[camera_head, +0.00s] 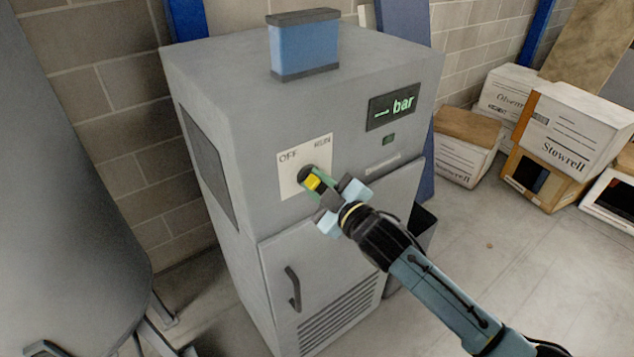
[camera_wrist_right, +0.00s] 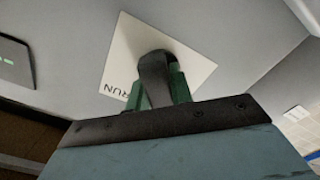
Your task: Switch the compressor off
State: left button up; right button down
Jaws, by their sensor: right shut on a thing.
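The compressor (camera_head: 225,75) is a grey cabinet in the middle of the head view. A pale switch plate (camera_head: 290,189) on its front reads OFF at left and RUN at right. A dark rotary knob (camera_head: 304,174) sits on the plate; it also shows in the right wrist view (camera_wrist_right: 154,72). My right gripper (camera_head: 313,182) is shut on the knob, its green fingers on either side. A small yellow patch shows between the fingers. The fingers partly hide the knob, so I cannot tell which word it points to. My left gripper is out of view.
A blue box-shaped unit (camera_head: 304,47) stands on top. A door handle (camera_head: 293,288) projects below the plate. Cartons (camera_head: 575,130) stand at right; a grey tank (camera_head: 60,190) fills the left.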

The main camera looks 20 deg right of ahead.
jog(key=c, duration=1.2)
grip_release()
jog(key=shift+c, duration=0.2)
jog(key=shift+s+d, duration=0.2)
jog(key=shift+s, duration=0.3)
jog(key=b+v, duration=0.1)
jog(key=v, duration=1.1)
jog(key=shift+s+b, duration=0.15)
jog(key=shift+b, duration=0.15)
